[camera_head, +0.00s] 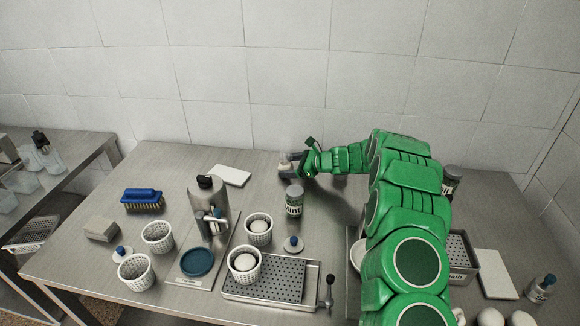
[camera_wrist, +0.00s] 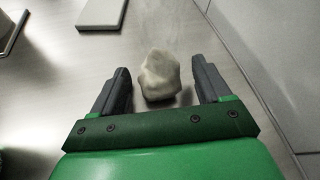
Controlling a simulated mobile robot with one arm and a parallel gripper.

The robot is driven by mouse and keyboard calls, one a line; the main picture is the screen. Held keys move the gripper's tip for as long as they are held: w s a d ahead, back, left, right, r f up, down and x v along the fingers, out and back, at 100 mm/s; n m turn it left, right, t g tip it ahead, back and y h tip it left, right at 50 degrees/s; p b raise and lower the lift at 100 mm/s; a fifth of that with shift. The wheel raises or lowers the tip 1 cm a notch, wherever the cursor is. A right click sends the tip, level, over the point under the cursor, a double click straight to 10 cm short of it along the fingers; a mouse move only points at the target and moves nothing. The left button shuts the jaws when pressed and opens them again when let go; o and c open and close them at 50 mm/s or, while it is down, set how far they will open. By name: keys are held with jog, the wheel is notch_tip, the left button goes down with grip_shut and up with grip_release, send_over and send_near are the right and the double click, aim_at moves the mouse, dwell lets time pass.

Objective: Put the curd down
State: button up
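The curd is a pale, lumpy piece (camera_wrist: 160,75) that sits between the two dark fingers of my gripper (camera_wrist: 161,88) in the wrist view. A gap shows on both sides of it, so the fingers are open and apart from it. It appears to rest on the steel table. In the head view the curd (camera_head: 285,169) is small and pale, near the back edge of the table by the wall, with my gripper (camera_head: 293,163) around it. Its underside is hidden.
A lidded jar (camera_head: 294,200) stands just in front of my gripper. A white board (camera_head: 229,175) lies to the left, near a steel dispenser (camera_head: 209,205). Perforated baskets (camera_head: 244,264) and a perforated tray (camera_head: 270,278) are nearer the front. The tiled wall is close behind.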

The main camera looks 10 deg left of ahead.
jog(key=shift+d+r, duration=0.1)
jog(key=shift+r, duration=0.05)
jog(key=v, duration=1.1)
jog(key=shift+s+d+r, duration=0.15)
jog(key=shift+s+d, duration=0.05)
jog(key=shift+d, duration=0.15)
jog(key=s+a+r+n+g+h, duration=0.1)
jog(key=s+r+n+g, duration=0.15)
jog(key=s+r, duration=0.45)
jog(key=s+r+n+g+h, duration=0.1)
jog(key=s+r+n+h, duration=0.2)
jog(key=s, duration=0.8)
jog(key=s+a+r+n+g, duration=0.1)
jog(key=s+r+n, duration=0.4)
jog(key=s, duration=0.4)
jog(key=s+d+n+h, duration=0.2)
jog(key=s+d, duration=0.4)
jog(key=s, duration=0.5)
jog(key=s+d+n+h, duration=0.3)
jog(key=s+d, duration=0.4)
jog(key=s, duration=0.4)
jog(key=s+d+n+h, duration=0.3)
jog(key=s+d, duration=0.3)
jog(key=s, duration=0.4)
jog(key=shift+s+d+r+h, duration=0.35)
jog(key=shift+s+h, duration=0.05)
jog(key=shift+h, duration=0.2)
